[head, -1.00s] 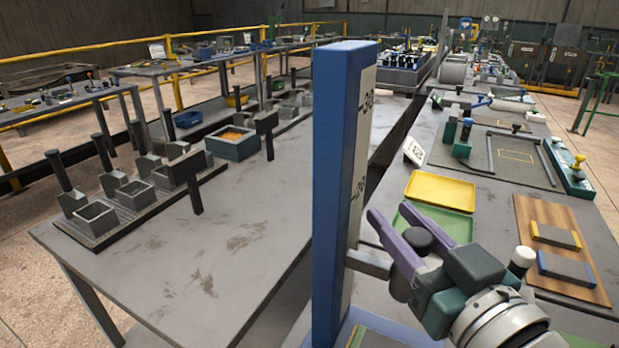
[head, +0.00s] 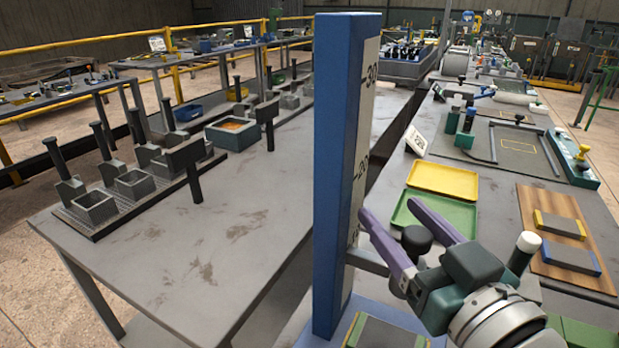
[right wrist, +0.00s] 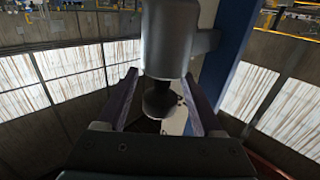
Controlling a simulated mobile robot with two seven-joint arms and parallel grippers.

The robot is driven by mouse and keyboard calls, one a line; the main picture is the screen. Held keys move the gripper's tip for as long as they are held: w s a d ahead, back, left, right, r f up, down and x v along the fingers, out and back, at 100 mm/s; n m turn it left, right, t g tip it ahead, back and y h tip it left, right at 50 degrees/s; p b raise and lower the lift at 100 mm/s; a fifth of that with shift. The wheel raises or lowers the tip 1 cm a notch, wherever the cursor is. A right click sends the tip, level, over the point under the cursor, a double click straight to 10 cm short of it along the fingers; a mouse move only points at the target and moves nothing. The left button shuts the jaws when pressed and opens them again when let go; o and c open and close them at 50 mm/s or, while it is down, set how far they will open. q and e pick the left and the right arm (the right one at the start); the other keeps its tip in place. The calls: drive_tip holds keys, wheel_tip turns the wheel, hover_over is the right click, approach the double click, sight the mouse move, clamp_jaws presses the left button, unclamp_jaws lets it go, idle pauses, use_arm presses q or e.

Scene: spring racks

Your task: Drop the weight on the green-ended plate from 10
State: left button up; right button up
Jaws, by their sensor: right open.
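The tall blue post (head: 333,180) carries a white scale strip (head: 367,130) on which 30 and 20 can be read. A grey bracket (head: 367,260) reaches from the post to the weight, a grey cylinder (right wrist: 168,40) with a dark knob (right wrist: 160,102). The knob also shows in the head view (head: 416,240). My right gripper (head: 405,233) is open, its purple fingers either side of the knob; contact cannot be told. The green-ended plate (head: 385,333) lies flat on the post's blue base, below the bracket. My left gripper is out of view.
A yellow tray (head: 443,180) and a green tray (head: 465,215) lie behind my right gripper. A wooden board (head: 528,210) holds yellow-ended (head: 559,224) and blue-ended (head: 570,258) plates. The left bench (head: 240,225) is clear in its middle.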

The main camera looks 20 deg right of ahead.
drive_tip(key=shift+s, duration=0.1)
drive_tip(key=s, duration=0.9)
drive_tip(key=shift+s+a+b, duration=0.35)
drive_tip(key=shift+s+a, duration=0.05)
drive_tip(key=shift+w, duration=0.1)
